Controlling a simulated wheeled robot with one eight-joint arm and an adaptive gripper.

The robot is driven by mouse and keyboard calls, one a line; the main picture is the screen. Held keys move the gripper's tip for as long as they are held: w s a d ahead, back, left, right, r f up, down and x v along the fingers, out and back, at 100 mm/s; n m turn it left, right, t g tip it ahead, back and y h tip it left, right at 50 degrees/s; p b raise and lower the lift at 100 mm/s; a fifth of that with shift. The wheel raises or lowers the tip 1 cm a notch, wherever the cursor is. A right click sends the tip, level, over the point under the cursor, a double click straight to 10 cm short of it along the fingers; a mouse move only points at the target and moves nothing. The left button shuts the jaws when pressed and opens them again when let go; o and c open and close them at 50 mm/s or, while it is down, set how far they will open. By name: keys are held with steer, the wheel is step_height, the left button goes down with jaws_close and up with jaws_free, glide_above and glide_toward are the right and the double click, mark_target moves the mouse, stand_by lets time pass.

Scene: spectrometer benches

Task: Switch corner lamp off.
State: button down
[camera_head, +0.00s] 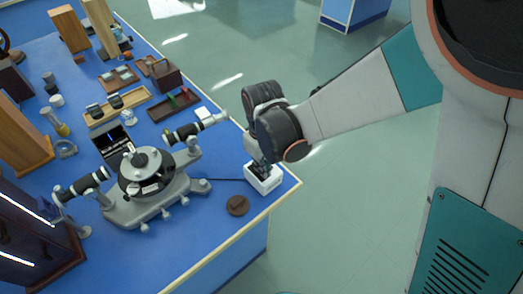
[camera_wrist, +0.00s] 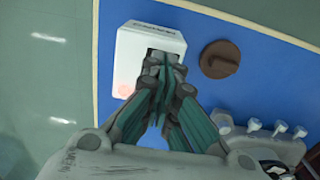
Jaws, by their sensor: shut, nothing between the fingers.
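A small white box (camera_head: 263,180) stands at the near right corner of the blue bench; it looks like the corner lamp's housing or switch box. In the wrist view the white box (camera_wrist: 132,52) has dark lettering along its far edge, a dark recess in its top and a pinkish glow at its left lower corner. My gripper (camera_head: 259,162) is shut and empty, pointing down at the top of the box. In the wrist view my fingertips (camera_wrist: 163,62) are over the dark recess and hide most of it. I cannot tell whether they touch or how the switch is set.
A brown round disc (camera_head: 237,205) lies beside the box. A spectrometer (camera_head: 150,185) with a grey base and black tubes stands to the left. Trays, wooden blocks and small bottles fill the back of the bench.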

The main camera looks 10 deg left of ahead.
steer(key=shift+r, duration=0.1)
steer(key=shift+r+p, duration=2.4)
steer(key=shift+r, duration=1.05)
